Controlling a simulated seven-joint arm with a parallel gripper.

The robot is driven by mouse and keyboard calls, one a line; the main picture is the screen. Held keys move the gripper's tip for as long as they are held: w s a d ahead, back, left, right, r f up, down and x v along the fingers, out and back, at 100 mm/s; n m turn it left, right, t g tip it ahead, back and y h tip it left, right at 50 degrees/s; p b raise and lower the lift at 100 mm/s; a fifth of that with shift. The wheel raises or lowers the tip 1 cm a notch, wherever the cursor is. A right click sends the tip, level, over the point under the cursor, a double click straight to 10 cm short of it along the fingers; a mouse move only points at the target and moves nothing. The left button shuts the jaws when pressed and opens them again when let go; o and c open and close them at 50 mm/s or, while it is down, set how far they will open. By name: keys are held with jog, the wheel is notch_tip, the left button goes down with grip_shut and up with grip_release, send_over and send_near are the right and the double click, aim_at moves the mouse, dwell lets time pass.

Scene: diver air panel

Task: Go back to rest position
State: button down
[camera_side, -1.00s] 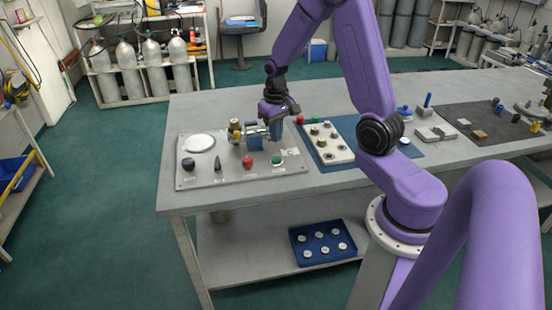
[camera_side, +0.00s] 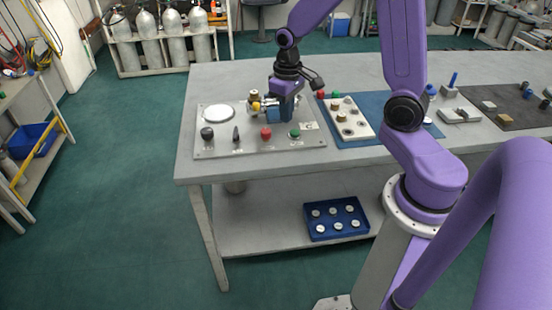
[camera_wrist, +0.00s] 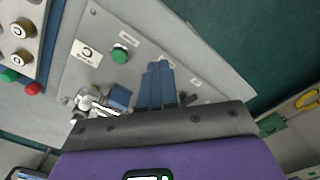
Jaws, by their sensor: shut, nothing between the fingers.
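My gripper (camera_side: 284,118) is over the right half of the grey air panel (camera_side: 222,152), pointing down. Its blue fingers are together and hold nothing; they also show in the wrist view (camera_wrist: 157,85). Next to the fingers is a metal valve with brass parts (camera_side: 254,103) and a blue handle (camera_wrist: 119,97). I cannot tell whether the fingers touch it. The panel also bears a white round gauge (camera_side: 219,114), a black knob (camera_side: 207,133), a black pointer lever (camera_side: 236,134), a red button (camera_side: 266,133) and a green button (camera_side: 295,133). My fingers partly hide the valve.
Right of the panel, a blue mat (camera_side: 372,105) carries a pale block with several round fittings (camera_side: 349,122). A dark mat (camera_side: 500,108) with small parts lies farther right. A blue tray of white discs (camera_side: 336,219) is on the lower shelf. The table's front left is bare.

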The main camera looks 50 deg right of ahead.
jog(key=s+a+r+n, duration=0.4)
jog(key=s+a+n, duration=0.1)
jog(key=s+a, duration=0.4)
jog(key=s+a+r+n, duration=0.2)
jog(key=s+n, duration=0.5)
jog(key=s, duration=0.6)
jog(key=shift+a+r, duration=0.2)
